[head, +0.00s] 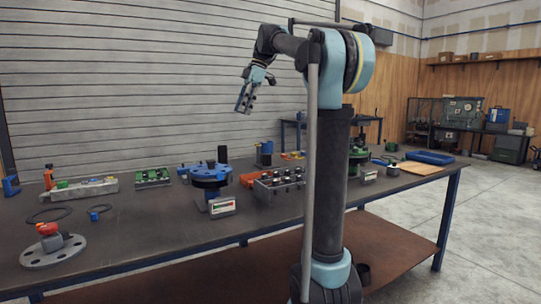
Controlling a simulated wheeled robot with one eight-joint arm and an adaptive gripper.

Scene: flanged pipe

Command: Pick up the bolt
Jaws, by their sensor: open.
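My gripper (243,109) is open and empty. It hangs high above the back of the workbench, well clear of everything on it, with its fingers pointing down. No single bolt can be made out for certain at this distance. A grey holder with several small dark upright pieces (280,183), possibly bolts, stands on the bench just left of my arm's column. A blue flanged pipe fitting (210,176) stands left of that holder. A grey flange plate with holes (53,251) lies at the front left, with a red-topped part on it.
The dark workbench (150,240) has free room at its front middle. A green rack (152,177), a grey tray (85,190), black rings (48,214) and a small display box (222,207) stand on it. My column hides part of the bench. A blue tray (428,157) lies at right.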

